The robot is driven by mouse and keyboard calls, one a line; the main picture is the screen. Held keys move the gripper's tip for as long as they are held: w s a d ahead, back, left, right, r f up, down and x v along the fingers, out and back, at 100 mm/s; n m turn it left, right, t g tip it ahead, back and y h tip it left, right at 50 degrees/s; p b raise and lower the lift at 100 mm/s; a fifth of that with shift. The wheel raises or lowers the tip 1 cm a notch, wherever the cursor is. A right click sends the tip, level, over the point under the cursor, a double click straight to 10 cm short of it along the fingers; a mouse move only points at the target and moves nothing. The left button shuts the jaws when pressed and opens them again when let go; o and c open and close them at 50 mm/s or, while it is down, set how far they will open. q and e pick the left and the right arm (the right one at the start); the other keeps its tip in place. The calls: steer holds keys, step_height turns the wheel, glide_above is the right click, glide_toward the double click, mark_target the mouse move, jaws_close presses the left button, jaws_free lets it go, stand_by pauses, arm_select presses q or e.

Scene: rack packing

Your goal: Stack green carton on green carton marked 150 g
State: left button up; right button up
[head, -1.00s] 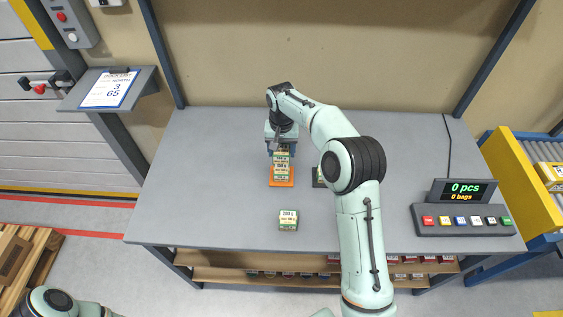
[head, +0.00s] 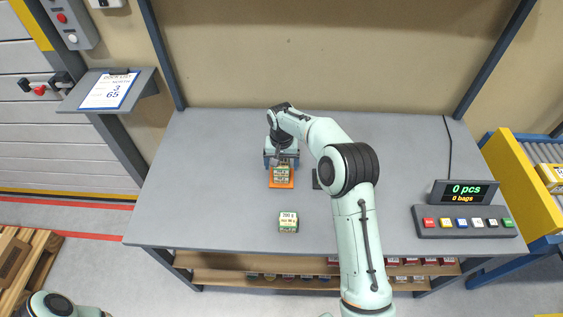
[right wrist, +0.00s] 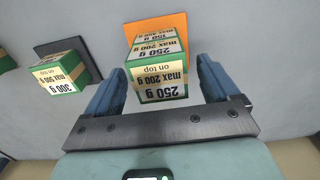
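In the right wrist view a green carton (right wrist: 160,85) reads 250 g, max 200 g on top. It appears to sit on a lower green carton (right wrist: 155,34), whose small label seems to read 150 g. Both are over an orange mat (right wrist: 172,22). My right gripper (right wrist: 162,72) is open, its blue fingers on either side of the upper carton with visible gaps. In the head view my right gripper (head: 282,162) is at the stack (head: 281,174) and hides its upper part. My left gripper is out of view.
A green 200 g carton (head: 289,222) stands on the table in front of the orange mat. A button console (head: 464,220) is at right.

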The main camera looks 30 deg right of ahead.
mark_target(281, 162)
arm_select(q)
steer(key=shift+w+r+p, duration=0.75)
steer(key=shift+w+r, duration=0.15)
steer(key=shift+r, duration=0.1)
arm_select(e)
step_height(281, 162, up, 12)
steer(key=shift+r, duration=0.15)
